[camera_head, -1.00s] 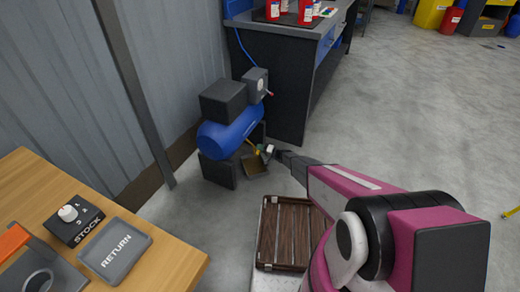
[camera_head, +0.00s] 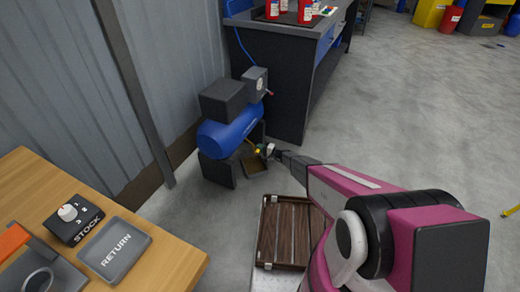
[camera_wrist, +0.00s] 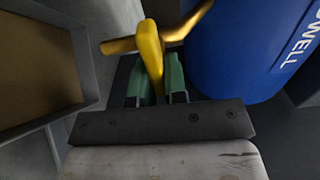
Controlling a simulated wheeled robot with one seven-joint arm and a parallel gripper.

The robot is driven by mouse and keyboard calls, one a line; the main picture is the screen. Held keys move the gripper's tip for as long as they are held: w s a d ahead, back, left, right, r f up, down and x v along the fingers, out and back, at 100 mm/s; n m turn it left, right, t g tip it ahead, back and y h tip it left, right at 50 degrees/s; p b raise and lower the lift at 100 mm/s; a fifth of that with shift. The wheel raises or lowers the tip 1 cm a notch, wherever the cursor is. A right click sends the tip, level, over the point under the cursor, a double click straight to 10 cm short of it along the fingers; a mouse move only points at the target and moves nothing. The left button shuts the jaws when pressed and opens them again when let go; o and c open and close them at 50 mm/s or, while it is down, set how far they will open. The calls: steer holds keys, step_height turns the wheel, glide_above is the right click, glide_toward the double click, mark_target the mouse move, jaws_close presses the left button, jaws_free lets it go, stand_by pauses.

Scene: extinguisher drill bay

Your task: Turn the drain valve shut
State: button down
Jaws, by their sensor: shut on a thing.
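The drain valve's yellow lever (camera_wrist: 151,57) stands between my gripper's green-padded fingers in the wrist view. My gripper (camera_wrist: 158,82) is shut on this lever. A brass-coloured pipe (camera_wrist: 120,46) runs beside the lever towards the blue compressor tank (camera_wrist: 238,50). In the head view the tank (camera_head: 230,130) lies low by the wall. There my gripper (camera_head: 268,151) is at the tank's lower right end, and only a small bit of the yellow lever (camera_head: 258,151) shows. The valve body and the lever's exact angle to the pipe are hard to make out.
An open drip tray (camera_head: 256,165) is on the floor below the valve, close to my gripper. A dark bench (camera_head: 287,85) stands behind. A brown slatted crate (camera_head: 285,232) is in front, beneath my arm. Open floor (camera_head: 430,120) lies to the right.

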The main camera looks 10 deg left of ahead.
steer(key=shift+d, duration=0.1)
steer(key=c, duration=1.2)
jaws_free()
steer(key=shift+o, duration=0.2)
steer(key=shift+d, duration=0.1)
steer(key=v, duration=1)
steer(key=shift+d, duration=0.25)
steer(key=shift+s, duration=0.15)
